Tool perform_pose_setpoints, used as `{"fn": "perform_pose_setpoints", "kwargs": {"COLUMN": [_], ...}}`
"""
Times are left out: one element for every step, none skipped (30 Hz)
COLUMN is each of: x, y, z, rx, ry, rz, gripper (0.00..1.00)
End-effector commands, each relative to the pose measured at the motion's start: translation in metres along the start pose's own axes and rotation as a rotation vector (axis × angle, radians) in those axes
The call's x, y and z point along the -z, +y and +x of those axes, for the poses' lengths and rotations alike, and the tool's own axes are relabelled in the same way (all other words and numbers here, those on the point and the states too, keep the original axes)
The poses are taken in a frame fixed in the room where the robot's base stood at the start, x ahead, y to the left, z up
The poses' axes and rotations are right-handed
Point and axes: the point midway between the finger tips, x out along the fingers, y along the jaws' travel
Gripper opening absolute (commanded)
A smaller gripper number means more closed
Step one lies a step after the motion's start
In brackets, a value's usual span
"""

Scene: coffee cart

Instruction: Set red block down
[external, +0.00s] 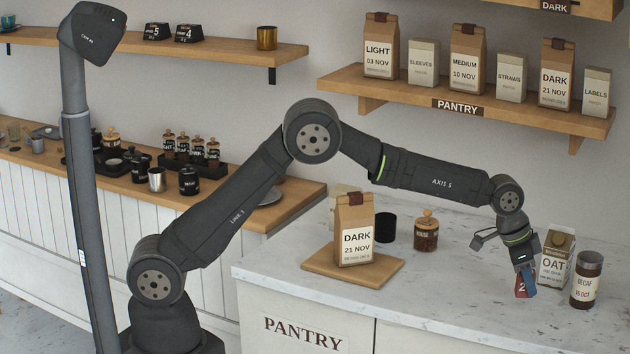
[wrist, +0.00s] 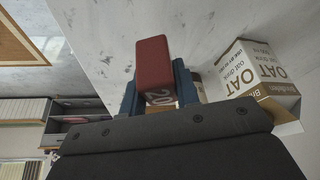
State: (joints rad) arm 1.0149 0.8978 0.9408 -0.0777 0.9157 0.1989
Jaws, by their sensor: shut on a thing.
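A red block (wrist: 153,60) with a white number on one face is held between the blue fingers of my gripper (wrist: 157,92) in the wrist view. In the external view the red block (external: 520,289) shows at the lower end of my gripper (external: 525,280), which points down near the right end of the marble counter (external: 450,290). The gripper is shut on the block. I cannot tell whether the block touches the counter.
An oat carton (external: 556,258) stands close to the right of my gripper, with a decaf jar (external: 586,280) beyond it. A dark coffee bag (external: 354,230) stands on a wooden board (external: 320,262) to the left. The counter between board and gripper is clear.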

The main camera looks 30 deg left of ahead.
Motion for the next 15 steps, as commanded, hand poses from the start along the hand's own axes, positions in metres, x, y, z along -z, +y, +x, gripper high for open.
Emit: {"fn": "perform_pose_setpoints", "kwargs": {"x": [-0.002, -0.003, -0.006, -0.008, -0.010, -0.012, -0.014, -0.015, -0.015, -0.015, -0.015, -0.015, -0.015, -0.015, -0.015], "y": [0.000, 0.000, 0.000, 0.000, 0.000, 0.000, 0.000, 0.000, 0.000, 0.000, 0.000, 0.000, 0.000, 0.000, 0.000], "z": [0.004, 0.008, 0.013, 0.017, 0.022, 0.027, 0.031, 0.034, 0.035, 0.036, 0.036, 0.036, 0.035, 0.035, 0.035], "rx": [0.000, -0.001, -0.001, -0.001, -0.001, -0.001, -0.001, -0.001, -0.001, -0.001, 0.000, 0.000, 0.000, 0.000, 0.000], "ry": [-0.002, -0.002, -0.003, -0.005, -0.004, -0.004, -0.004, -0.003, -0.001, 0.000, 0.000, 0.000, 0.000, 0.000, 0.000], "rz": [0.000, 0.000, 0.000, -0.001, -0.001, -0.001, -0.001, -0.001, -0.001, -0.001, -0.001, -0.001, -0.001, -0.001, -0.001], "gripper": [0.06, 0.06, 0.06, 0.06, 0.06, 0.06, 0.06, 0.06, 0.06, 0.06, 0.06, 0.06, 0.06, 0.06, 0.06]}}
